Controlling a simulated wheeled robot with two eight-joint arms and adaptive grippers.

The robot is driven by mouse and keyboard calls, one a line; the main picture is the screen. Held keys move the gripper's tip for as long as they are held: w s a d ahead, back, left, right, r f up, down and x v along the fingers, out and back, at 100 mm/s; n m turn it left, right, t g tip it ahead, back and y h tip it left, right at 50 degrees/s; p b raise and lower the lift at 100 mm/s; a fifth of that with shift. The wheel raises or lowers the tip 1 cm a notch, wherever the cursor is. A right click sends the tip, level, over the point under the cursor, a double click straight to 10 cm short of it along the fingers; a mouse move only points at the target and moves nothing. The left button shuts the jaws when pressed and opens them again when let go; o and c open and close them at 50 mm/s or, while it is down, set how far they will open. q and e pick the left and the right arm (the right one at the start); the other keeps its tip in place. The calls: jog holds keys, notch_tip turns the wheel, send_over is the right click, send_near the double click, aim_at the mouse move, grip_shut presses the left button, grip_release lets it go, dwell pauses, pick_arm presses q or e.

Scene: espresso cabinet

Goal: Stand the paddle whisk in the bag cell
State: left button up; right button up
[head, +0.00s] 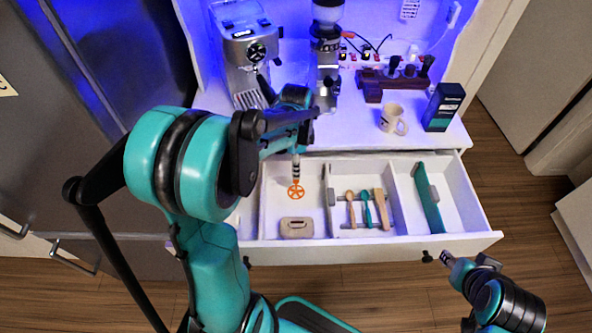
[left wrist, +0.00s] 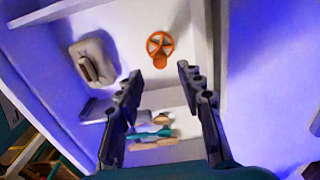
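An orange spoked-wheel piece with a small knob, which appears to be the paddle whisk (head: 296,192), is in the left drawer cell that also holds a beige bag (head: 297,227). In the left wrist view the orange piece (left wrist: 160,45) lies just beyond my fingertips, between their lines and apart from both. It looks upright on its wheel, but I cannot be sure. My left gripper (head: 296,160) hangs over this cell; in its wrist view the two fingers (left wrist: 160,80) are apart with nothing between them. My right gripper (head: 437,257) is outside the drawer's front right; its fingers are too small to read.
The open white drawer (head: 370,245) has dividers. Its middle cell holds wooden utensils (head: 380,208) and a teal one (head: 366,208). A teal panel (head: 427,197) stands in the right cell. On the counter are an espresso machine (head: 248,50), grinder (head: 327,60), mug (head: 391,120) and dark box (head: 443,107).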

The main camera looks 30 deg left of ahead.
pick_arm(q)
notch_tip(320, 180, up, 5)
jog(key=p, duration=0.1)
jog(key=s+d+r+n+t, duration=0.6)
jog(key=s+d+n+t, duration=0.1)
jog(key=s+d+n, duration=0.3)
jog(key=shift+s+d+n, duration=0.4)
jog(key=shift+s+n, duration=0.15)
jog(key=shift+n, duration=0.35)
